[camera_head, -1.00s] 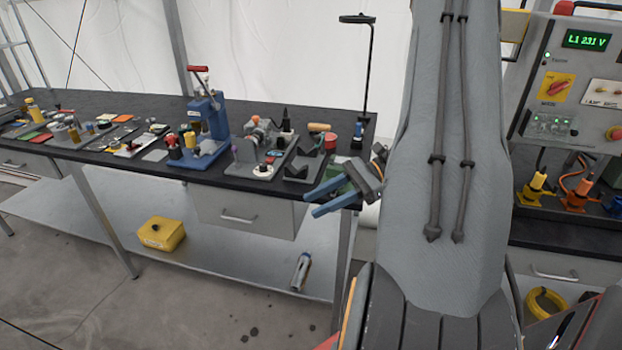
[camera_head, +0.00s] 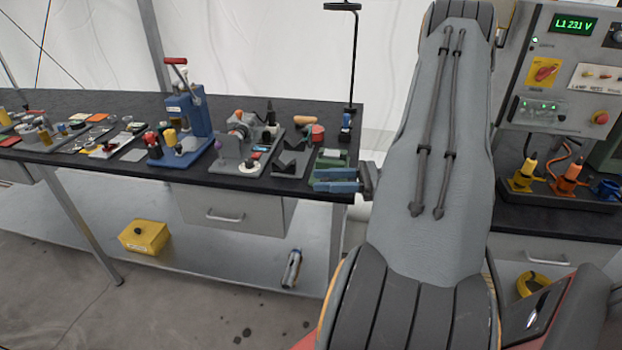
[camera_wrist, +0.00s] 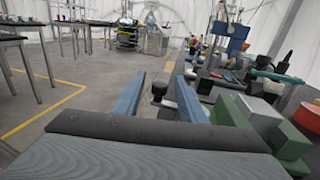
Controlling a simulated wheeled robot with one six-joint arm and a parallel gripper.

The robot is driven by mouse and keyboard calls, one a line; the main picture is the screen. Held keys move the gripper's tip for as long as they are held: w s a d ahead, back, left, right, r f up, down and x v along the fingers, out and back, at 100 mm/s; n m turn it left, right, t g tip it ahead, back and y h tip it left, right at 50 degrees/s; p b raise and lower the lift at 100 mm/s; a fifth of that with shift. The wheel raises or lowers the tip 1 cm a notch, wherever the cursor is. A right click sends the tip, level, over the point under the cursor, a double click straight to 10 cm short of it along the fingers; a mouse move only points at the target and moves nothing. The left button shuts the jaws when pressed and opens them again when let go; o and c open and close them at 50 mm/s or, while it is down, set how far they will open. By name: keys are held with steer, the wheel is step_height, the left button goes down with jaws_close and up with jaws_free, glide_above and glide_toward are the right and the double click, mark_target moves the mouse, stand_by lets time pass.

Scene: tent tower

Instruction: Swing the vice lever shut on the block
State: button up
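My gripper (camera_wrist: 160,78) is open, with its two blue fingers spread and pointing forward. A black knob on a short dark stem (camera_wrist: 158,91), which looks like the vice lever's handle, shows between the fingers; I cannot tell if either finger touches it. The green vice (camera_wrist: 293,141) is close at the right of the right finger, with a grey block (camera_wrist: 262,112) between green parts. In the head view my gripper (camera_head: 318,181) is at the bench's front right corner, in front of the green vice (camera_head: 331,157), hiding much of it and the lever.
The black bench (camera_head: 258,186) carries a grey V-block fixture (camera_head: 291,163), a grey clamp fixture (camera_head: 238,163) and a blue press (camera_head: 187,122) left of the vice. A lamp pole (camera_head: 353,60) stands behind. A control panel (camera_head: 565,80) is at the right. Floor lies open in front.

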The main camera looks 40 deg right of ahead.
steer(key=shift+p+x, duration=0.55)
steer(key=shift+x, duration=1.5)
jaws_close()
